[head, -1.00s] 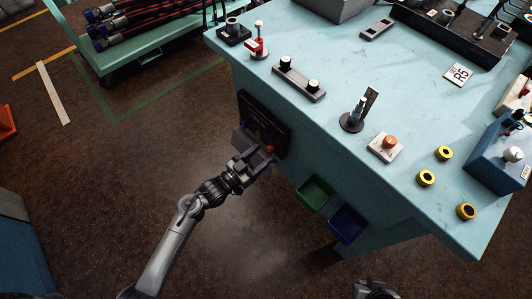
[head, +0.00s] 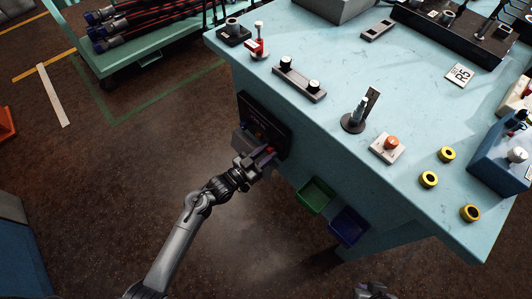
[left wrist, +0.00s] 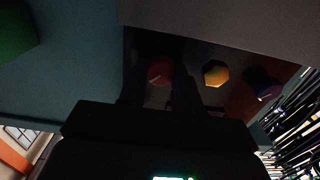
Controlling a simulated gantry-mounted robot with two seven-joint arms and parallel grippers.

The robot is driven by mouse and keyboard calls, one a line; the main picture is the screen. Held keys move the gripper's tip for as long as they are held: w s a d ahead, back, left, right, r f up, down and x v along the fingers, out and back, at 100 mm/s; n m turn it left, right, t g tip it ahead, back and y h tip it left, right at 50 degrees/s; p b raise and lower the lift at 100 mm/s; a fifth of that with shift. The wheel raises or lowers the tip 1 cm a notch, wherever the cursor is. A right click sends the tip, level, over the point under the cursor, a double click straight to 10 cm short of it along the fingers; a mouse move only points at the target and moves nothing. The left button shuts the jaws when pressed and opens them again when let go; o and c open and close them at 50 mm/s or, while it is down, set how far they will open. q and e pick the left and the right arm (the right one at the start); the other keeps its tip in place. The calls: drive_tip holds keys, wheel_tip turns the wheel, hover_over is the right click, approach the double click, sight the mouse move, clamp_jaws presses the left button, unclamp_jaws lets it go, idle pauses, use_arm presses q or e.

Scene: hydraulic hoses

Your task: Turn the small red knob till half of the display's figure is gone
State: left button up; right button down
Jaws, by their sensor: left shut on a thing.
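A dark control panel (head: 265,120) is fixed to the side of the pale blue bench. The small red knob (head: 270,150) is low on it, and it also shows in the left wrist view (left wrist: 160,73), with a pale mark on its face. My left gripper (head: 265,158) is at the panel, its dark fingers shut on either side of the red knob. The display's figure cannot be read; only a lit green-blue strip (left wrist: 172,178) shows at the bottom edge of the left wrist view. My right gripper (head: 374,291) is partly in view at the bottom, its fingers unclear.
A yellow knob (left wrist: 215,73) sits beside the red one. A green bin (head: 314,196) and a blue bin (head: 348,226) hang on the bench side, right of my left gripper. Fittings stand on the bench top (head: 330,130). The floor around my left arm is clear.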

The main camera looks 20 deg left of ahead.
use_arm(q)
drive_tip(key=shift+r+n+p, duration=0.15)
drive_tip(key=shift+n+p, duration=0.35)
drive_tip(key=shift+p, duration=0.25)
drive_tip(key=n+p, duration=0.4)
drive_tip(key=shift+a+r, duration=0.1)
drive_tip(key=n+p, duration=0.2)
drive_tip(key=n, duration=0.1)
drive_tip(key=shift+p, duration=0.4)
drive_tip(key=shift+f+n+p, duration=0.15)
drive_tip(key=shift+n+p, duration=0.3)
drive_tip(key=shift+n, duration=0.45)
drive_tip(key=shift+f+n+p, duration=0.15)
drive_tip(key=shift+n+p, duration=0.25)
drive_tip(key=shift+n, duration=0.5)
drive_tip(key=o, duration=1.1)
drive_tip(key=shift+c, duration=0.2)
